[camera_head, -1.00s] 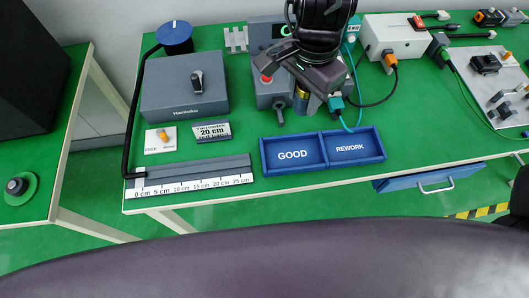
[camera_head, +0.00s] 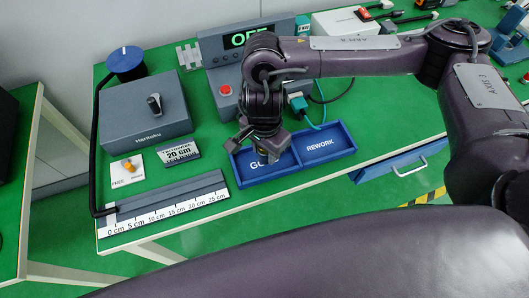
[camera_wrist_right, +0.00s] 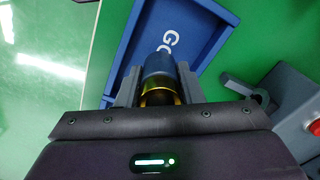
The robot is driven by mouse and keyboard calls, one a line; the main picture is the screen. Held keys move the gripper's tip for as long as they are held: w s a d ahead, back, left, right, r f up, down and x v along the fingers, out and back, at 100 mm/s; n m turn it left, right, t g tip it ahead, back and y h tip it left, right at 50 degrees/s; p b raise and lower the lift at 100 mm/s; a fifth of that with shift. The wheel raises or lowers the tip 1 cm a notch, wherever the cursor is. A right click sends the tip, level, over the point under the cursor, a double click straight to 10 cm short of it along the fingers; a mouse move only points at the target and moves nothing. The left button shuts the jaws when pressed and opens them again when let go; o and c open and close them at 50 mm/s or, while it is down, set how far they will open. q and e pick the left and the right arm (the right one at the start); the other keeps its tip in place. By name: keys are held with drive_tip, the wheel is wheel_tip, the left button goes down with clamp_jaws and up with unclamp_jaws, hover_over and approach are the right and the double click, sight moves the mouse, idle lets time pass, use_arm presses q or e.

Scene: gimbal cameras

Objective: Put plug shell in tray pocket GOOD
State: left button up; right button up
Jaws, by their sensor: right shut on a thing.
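My right gripper (camera_head: 263,148) is over the GOOD pocket of the blue tray (camera_head: 240,178) and covers part of its lettering. In the right wrist view, its two fingers (camera_wrist_right: 158,88) are shut on the plug shell (camera_wrist_right: 160,66), a blue-grey cylinder with a gold band. The shell points toward the GOOD pocket, and the blue tray (camera_wrist_right: 203,42) lies behind it. I cannot tell how far the shell is above the pocket floor. The REWORK pocket (camera_head: 322,158) looks empty. My left gripper is not in view.
A grey tester with a green display (camera_head: 250,37) and a red button (camera_head: 226,90) stands behind the tray. A grey Haritoku box (camera_head: 146,112) and a ruler fixture (camera_head: 165,204) are left. A blue drawer (camera_head: 400,165) sticks out below the table edge.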

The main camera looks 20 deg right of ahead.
drive_tip(key=shift+f, duration=0.9)
drive_tip(key=shift+f+b, duration=0.15)
drive_tip(key=shift+b, duration=0.15)
drive_tip(key=o, duration=1)
